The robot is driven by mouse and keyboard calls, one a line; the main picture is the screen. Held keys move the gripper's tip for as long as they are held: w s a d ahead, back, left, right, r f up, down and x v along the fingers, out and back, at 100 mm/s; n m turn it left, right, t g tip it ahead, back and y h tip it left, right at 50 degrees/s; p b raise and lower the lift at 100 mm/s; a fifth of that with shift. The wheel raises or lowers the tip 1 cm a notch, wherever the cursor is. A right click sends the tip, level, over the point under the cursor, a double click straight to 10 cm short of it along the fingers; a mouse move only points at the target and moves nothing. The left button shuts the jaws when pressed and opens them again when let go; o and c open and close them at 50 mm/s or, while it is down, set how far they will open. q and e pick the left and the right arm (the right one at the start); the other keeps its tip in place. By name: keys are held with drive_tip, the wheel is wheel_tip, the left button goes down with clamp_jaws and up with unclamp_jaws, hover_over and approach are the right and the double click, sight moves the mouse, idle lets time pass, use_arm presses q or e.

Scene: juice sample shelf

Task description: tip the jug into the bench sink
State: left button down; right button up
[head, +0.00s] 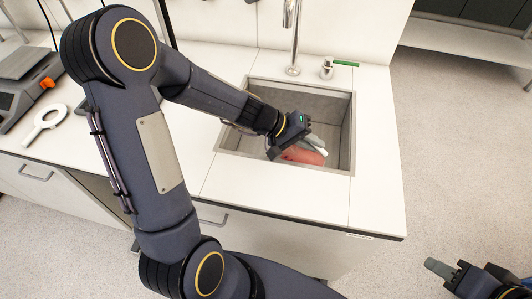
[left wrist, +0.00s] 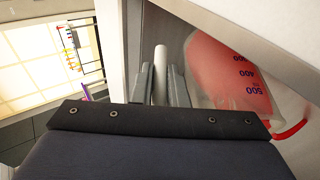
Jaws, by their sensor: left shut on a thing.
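The jug (head: 303,155), clear with red liquid, is tilted inside the bench sink (head: 345,118) in the head view. My left gripper (head: 315,144) reaches down into the sink and is shut on the jug's handle. In the left wrist view the pale handle (left wrist: 160,72) stands between the fingers, and the jug's body (left wrist: 225,75) with dark volume marks lies to their right. A red line curves at the jug's lower right end; I cannot tell whether it is rim or liquid. My right gripper (head: 440,268) is at the lower right of the head view, away from the sink; its opening is unclear.
A tap (head: 291,40) rises behind the sink, with a small metal fitting (head: 327,68) and green strip beside it. A scale (head: 25,80) and a white ring-shaped tool (head: 44,122) are on the left counter. The counter (head: 375,150) right of the sink is clear.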

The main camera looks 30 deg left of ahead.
use_arm(q)
drive_tip(key=shift+a+r+n+h+p, duration=0.3)
drive_tip(key=shift+a+r+h+p, duration=0.3)
drive_tip(key=shift+a+r+h, duration=0.6)
idle(2.1)
drive_tip(key=shift+a+r+n+t+h+b, duration=0.2)
drive_tip(key=shift+a+h+b, duration=0.25)
drive_tip(key=shift+a, duration=0.35)
drive_tip(key=shift+a+r+n+t+h+b, duration=0.1)
drive_tip(key=shift+a+r+t+h+b, duration=0.2)
drive_tip(key=shift+a+b, duration=0.35)
idle(0.4)
drive_tip(key=shift+a+r+h+b, duration=0.25)
drive_tip(key=shift+a+h+b, duration=0.3)
drive_tip(key=shift+a, duration=0.25)
